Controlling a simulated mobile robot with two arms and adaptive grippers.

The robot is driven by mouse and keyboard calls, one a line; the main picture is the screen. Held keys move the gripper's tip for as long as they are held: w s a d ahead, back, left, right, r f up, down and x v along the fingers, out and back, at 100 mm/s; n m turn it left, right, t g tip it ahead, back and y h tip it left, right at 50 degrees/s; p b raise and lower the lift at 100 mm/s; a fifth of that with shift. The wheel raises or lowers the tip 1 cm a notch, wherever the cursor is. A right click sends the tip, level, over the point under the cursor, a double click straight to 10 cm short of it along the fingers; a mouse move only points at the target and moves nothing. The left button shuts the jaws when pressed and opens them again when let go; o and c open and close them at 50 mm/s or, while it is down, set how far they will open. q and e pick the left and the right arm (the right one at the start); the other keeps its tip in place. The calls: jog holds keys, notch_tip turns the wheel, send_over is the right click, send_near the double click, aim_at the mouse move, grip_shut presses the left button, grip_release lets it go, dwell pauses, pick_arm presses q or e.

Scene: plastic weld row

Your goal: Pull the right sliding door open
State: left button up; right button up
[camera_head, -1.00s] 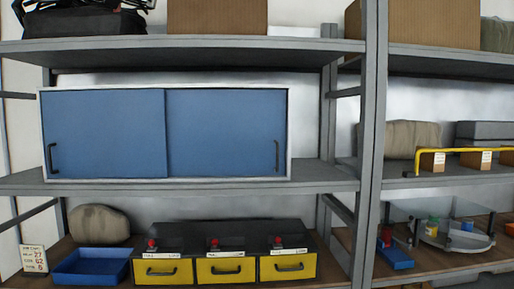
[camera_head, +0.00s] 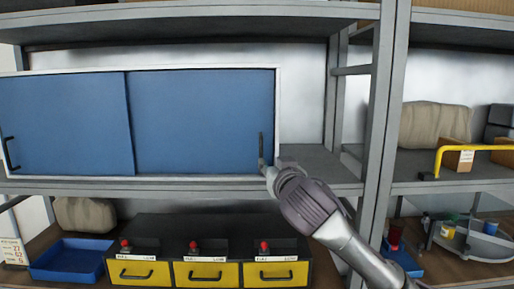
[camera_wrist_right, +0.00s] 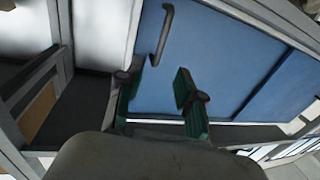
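A white-framed cabinet on the middle shelf has two blue sliding doors, and both are closed. The right sliding door (camera_head: 198,120) has a dark vertical bar handle (camera_head: 261,148) near its right edge. The left sliding door (camera_head: 65,125) has its handle (camera_head: 11,152) near its left edge. My right gripper (camera_head: 267,168) is at the lower end of the right handle. In the right wrist view my right gripper (camera_wrist_right: 160,97) is open, its two dark green pads apart. The handle (camera_wrist_right: 162,35) lies ahead of the fingertips, roughly in line with the gap; I see no grip on it. My left gripper is out of view.
A grey shelf post (camera_head: 385,140) stands right of the cabinet, near my right arm. A yellow bar (camera_head: 475,148) is on the shelf beyond it. Yellow drawers (camera_head: 205,274) and a blue tray (camera_head: 68,260) are below. The shelf (camera_head: 315,165) between cabinet and post is bare.

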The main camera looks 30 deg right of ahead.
aim_at(261, 152)
jog(key=p+x, duration=0.4)
jog(key=x, duration=0.6)
jog(key=shift+w+d, duration=0.15)
jog(key=shift+w+p, duration=0.3)
jog(key=shift+w, duration=0.3)
jog(key=shift+w+d+f, duration=0.1)
jog(key=shift+w+d, duration=0.05)
jog(key=shift+w, duration=0.05)
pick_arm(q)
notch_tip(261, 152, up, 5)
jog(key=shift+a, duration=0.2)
pick_arm(e)
grip_shut()
